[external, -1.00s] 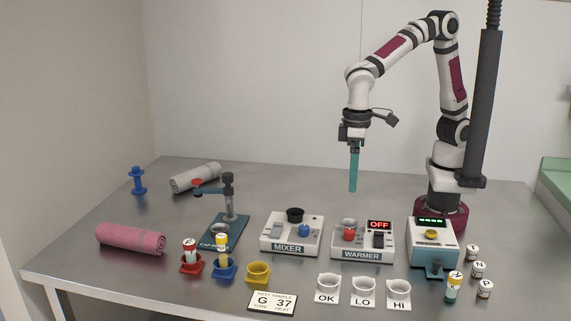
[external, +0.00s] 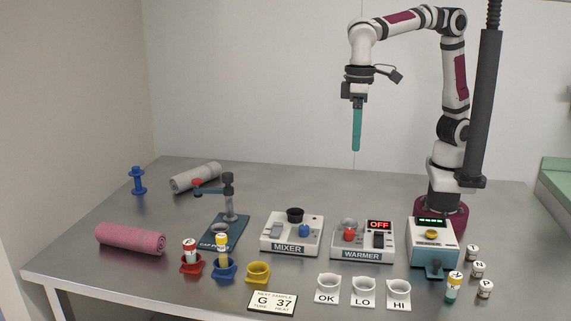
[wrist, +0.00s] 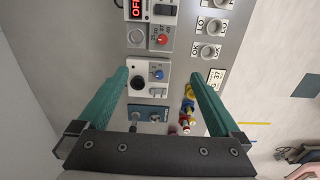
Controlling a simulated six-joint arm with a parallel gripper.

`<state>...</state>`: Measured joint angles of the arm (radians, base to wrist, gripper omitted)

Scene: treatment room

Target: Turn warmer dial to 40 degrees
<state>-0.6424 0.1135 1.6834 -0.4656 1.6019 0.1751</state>
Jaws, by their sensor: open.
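The warmer (external: 362,242) is a white box on the table, with a red dial (external: 349,234), a round well and a black switch. Its display (external: 379,225) reads OFF in red. In the wrist view the red dial (wrist: 162,40) is near the top, with a printed scale around it that is too small to read.
The mixer (external: 291,235) with a blue knob stands left of the warmer, and a reader box (external: 432,246) stands close on its right. Cups marked OK (external: 327,288), LO and HI are in front. A card (external: 272,303) reads G 37. The capper (external: 228,215) rises left of the mixer.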

